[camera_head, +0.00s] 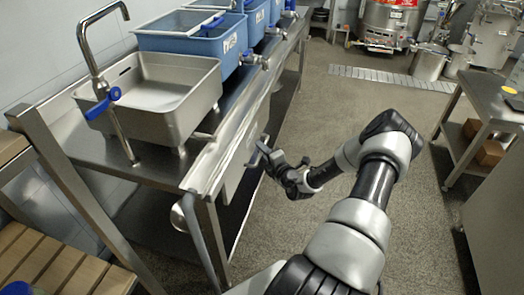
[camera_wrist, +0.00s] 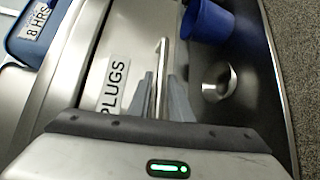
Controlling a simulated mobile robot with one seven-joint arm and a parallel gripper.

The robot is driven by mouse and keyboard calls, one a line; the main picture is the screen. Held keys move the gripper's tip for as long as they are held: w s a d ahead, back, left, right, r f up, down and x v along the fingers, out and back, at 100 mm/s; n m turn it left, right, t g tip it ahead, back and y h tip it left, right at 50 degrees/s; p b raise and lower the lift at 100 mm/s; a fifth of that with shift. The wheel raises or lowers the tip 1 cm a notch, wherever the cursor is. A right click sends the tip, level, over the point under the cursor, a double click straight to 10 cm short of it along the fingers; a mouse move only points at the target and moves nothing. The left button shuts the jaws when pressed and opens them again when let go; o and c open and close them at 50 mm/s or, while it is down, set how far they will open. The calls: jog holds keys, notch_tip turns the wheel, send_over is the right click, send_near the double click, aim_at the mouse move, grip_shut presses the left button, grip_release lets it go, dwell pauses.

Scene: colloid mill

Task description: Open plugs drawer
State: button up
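The plugs drawer (camera_wrist: 112,60) has a pale metal front with a label reading "PLUGS" (camera_wrist: 114,86) in the wrist view. Its slim bar handle (camera_wrist: 162,52) runs lengthwise up the picture. My gripper (camera_wrist: 161,80) has one finger on each side of the handle, with gaps visible, so it looks open around the bar. In the head view my gripper (camera_head: 262,158) is at the drawer front (camera_head: 240,158) under the steel counter's edge. The drawer appears shut. The far part of the handle between the fingers is partly hidden.
The counter (camera_head: 65,140) carries a steel sink (camera_head: 165,100) and blue bins (camera_head: 190,45). A blue container (camera_wrist: 207,20) and a steel bowl-like item (camera_wrist: 219,84) lie beyond the drawer in the wrist view. The floor (camera_head: 335,110) beside the counter is clear. A steel table (camera_head: 490,95) stands right.

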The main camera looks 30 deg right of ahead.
grip_shut()
jog(key=shift+s, duration=0.1)
jog(key=s+d+p, duration=0.1)
jog(key=s+d, duration=1.4)
jog(key=s, duration=0.2)
grip_release()
jog(key=shift+d, duration=0.1)
